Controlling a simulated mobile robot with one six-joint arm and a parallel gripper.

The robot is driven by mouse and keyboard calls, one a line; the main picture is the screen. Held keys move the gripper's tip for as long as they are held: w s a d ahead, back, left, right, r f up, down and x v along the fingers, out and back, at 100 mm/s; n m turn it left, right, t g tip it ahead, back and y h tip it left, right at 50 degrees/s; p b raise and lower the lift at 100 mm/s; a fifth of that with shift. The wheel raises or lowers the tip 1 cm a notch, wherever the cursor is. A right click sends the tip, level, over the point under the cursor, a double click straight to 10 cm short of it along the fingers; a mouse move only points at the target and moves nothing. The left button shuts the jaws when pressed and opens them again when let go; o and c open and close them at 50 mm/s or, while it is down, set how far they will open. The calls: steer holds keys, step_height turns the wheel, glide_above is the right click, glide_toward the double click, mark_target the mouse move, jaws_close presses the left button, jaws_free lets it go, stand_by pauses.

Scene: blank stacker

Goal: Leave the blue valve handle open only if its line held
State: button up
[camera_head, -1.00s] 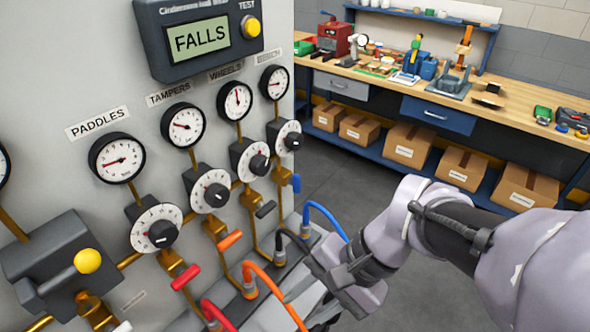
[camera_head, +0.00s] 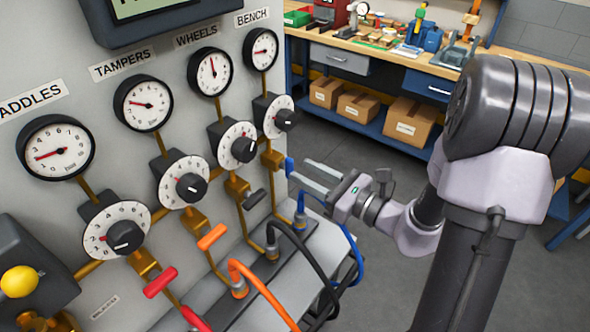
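The blue valve handle (camera_head: 289,166) is on the right-most line, under the BENCH label (camera_head: 252,17). It looks roughly upright, and its exact turn is hard to tell. The BENCH gauge (camera_head: 260,49) has its needle pointing left; its reading is too small to tell. The BENCH dial (camera_head: 274,116) is below it. My gripper (camera_head: 299,170) is open and empty, its two fingers pointing left toward the blue handle. The fingertips are just right of the handle; I cannot tell whether they touch it. The display (camera_head: 140,8) is mostly cut off at the top.
Black (camera_head: 257,194), orange (camera_head: 212,237) and red (camera_head: 160,282) handles sit on the neighbouring lines. Blue (camera_head: 352,250), black (camera_head: 310,265) and orange (camera_head: 262,290) hoses curve below. A workbench (camera_head: 375,65) with boxes stands behind; grey floor lies between.

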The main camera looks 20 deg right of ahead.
mark_target(293, 165)
steer(key=shift+x, duration=1.75)
jaws_close()
